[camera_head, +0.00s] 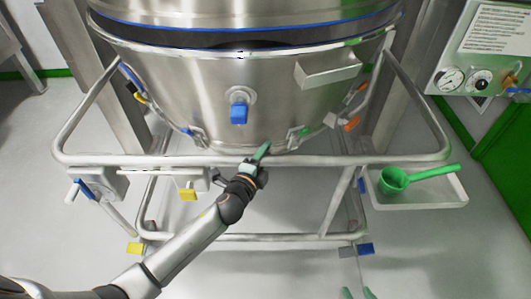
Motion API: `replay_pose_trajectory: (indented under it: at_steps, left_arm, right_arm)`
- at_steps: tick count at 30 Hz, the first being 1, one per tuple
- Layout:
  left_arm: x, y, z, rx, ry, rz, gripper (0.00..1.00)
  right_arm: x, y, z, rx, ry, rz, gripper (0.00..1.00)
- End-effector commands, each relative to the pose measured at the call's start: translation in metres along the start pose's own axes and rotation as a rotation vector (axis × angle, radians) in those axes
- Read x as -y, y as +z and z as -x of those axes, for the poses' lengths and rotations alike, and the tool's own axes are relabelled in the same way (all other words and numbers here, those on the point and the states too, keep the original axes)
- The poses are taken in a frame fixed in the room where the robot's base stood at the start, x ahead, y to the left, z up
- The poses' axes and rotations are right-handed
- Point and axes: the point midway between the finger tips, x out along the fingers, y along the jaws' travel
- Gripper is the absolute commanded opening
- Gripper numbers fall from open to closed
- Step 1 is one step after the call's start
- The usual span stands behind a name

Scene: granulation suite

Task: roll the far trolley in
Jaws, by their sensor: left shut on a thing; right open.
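The trolley (400,157) is a pale tubular steel frame around a large steel bowl (190,80). It stands straight ahead in the head view. My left gripper (260,155) is shut on the middle of the trolley's front rail, with a green fingertip showing above the bar. The wrist hides a little of the rail. My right gripper (358,293) shows only as two green fingertips at the bottom edge. They are apart and empty, clear of the trolley.
A side tray (440,196) at the right holds a green scoop (392,180). A gauge panel (475,80) stands at upper right, near a green wall section (507,150). Steel columns flank the bowl. Pale floor (440,255) is open in front.

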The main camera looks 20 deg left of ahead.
Motion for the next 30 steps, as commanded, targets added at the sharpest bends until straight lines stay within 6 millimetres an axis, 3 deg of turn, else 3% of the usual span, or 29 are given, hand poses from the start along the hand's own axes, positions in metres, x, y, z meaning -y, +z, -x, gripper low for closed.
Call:
replay_pose_trajectory:
  at_steps: [3,30]
  left_arm:
    - [-0.0001,0.0001,0.0001,0.0,0.0,0.0,0.0]
    - [-0.0004,0.0002,0.0002,0.0,0.001,-0.001,0.0]
  right_arm:
    - [0.0005,0.0002,-0.0002,0.001,-0.001,-0.001,0.5]
    - [0.002,-0.0022,-0.0004,-0.004,-0.002,-0.006,0.5]
